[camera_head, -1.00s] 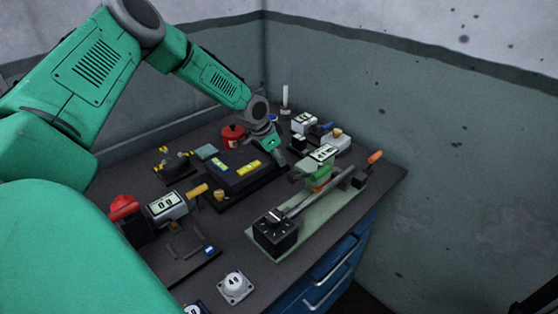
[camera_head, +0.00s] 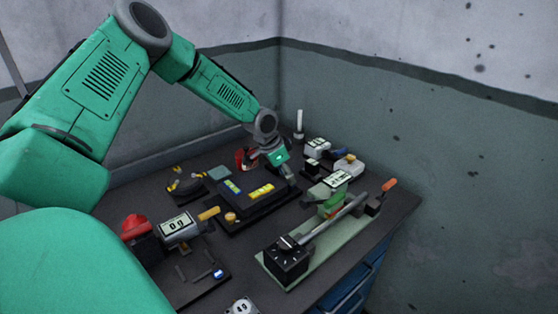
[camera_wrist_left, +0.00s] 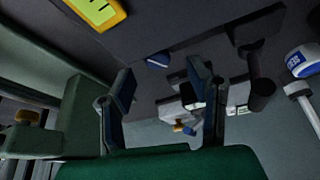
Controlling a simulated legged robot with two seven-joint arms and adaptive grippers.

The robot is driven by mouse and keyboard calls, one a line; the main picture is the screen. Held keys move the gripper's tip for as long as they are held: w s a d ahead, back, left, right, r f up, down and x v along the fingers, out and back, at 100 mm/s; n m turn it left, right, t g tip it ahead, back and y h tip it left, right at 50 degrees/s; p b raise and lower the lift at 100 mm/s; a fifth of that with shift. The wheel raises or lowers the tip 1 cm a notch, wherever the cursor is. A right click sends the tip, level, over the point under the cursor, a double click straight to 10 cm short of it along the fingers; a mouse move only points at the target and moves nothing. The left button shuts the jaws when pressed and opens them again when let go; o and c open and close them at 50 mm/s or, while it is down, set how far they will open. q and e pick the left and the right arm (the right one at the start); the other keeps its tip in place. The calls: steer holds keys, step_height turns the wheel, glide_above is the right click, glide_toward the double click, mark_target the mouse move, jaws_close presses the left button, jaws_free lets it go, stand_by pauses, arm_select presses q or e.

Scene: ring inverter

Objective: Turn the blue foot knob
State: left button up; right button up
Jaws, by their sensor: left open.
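My left gripper (camera_head: 288,174) is over the far right end of a dark device (camera_head: 240,212) with blue and yellow panels. In the left wrist view its two fingers (camera_wrist_left: 163,76) are spread with nothing between them. A small blue piece (camera_wrist_left: 158,60) lies beyond the fingertips in that view, apart from them. A larger blue and white round cap (camera_wrist_left: 303,62) stands on a pale stem at the right edge. I cannot tell which of these is the foot knob. In the head view no blue knob shows near the gripper, which hides what is behind it. My right gripper is not in view.
A red pot (camera_head: 243,155) is partly hidden behind the gripper. A white post (camera_head: 299,121) stands at the back. A green base with a long lever (camera_head: 328,218) is at the right. A red-capped gauge (camera_head: 134,228) is at the left front. A wall rises behind the bench.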

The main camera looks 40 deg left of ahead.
arm_select(q)
steer(key=v, duration=0.8)
steer(key=shift+a, duration=0.2)
